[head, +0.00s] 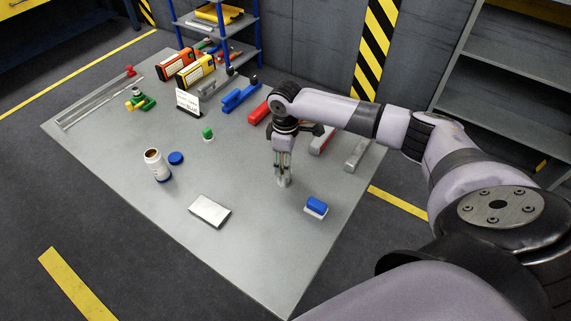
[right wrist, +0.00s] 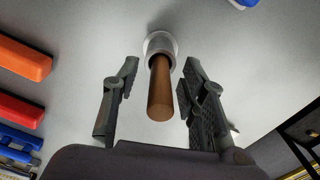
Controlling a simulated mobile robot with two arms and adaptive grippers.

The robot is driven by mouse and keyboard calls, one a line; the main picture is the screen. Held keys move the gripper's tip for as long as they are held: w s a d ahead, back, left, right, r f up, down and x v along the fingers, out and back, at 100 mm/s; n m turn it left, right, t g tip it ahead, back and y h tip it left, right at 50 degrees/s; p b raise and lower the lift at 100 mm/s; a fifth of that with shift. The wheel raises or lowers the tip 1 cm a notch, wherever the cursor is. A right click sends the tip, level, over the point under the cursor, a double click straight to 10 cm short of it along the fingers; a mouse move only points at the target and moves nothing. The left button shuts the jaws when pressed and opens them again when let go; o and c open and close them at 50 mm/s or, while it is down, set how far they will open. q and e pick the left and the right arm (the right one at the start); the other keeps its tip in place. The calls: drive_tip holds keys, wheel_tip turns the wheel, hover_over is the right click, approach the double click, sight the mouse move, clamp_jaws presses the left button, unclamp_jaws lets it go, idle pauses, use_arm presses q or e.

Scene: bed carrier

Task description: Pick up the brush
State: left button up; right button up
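A brown round handle (right wrist: 160,88), which looks like the brush's, stands upright out of a pale metallic collar or cup (right wrist: 160,45) in the right wrist view. Bristles do not show. In the head view its pale lower end (head: 284,183) meets the table under my right gripper (head: 283,163), which points down and hides most of it. In the right wrist view my right gripper (right wrist: 157,95) is open, with one finger on each side of the handle and gaps on both sides. My left gripper is in neither view.
A blue-and-white block (head: 316,207) lies right of the gripper, and a white box (head: 210,210) lies left. A white jar (head: 157,165) and a green-capped bottle (head: 208,134) stand farther left. The table's (head: 255,250) front is clear.

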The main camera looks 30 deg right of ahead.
clamp_jaws()
idle(0.4)
drive_tip(key=shift+r, duration=0.1)
wheel_tip(320, 180, up, 20)
drive_tip(key=b, duration=0.2)
idle(0.4)
